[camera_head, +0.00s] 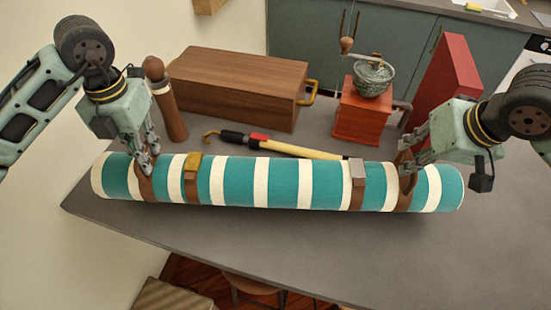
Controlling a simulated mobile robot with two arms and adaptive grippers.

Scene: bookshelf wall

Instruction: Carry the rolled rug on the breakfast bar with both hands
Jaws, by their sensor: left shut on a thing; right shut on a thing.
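The rolled rug (274,182) is a long roll with teal and cream stripes. It lies across the grey breakfast bar (300,240) from left to right, with brown straps around it. My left gripper (146,170) is shut on the brown strap near the rug's left end. My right gripper (405,165) is shut on the brown strap near its right end. The fingertips are partly hidden against the straps. I cannot tell whether the rug touches the bar or hangs just above it.
Behind the rug stand a wooden box (237,85) with a brass handle, a brown pepper mill (170,112), a coffee grinder (362,110) and a red upright block (445,75). A yellow-handled tool (295,149) lies close behind the rug. The bar's front is clear; a stool (250,284) stands below.

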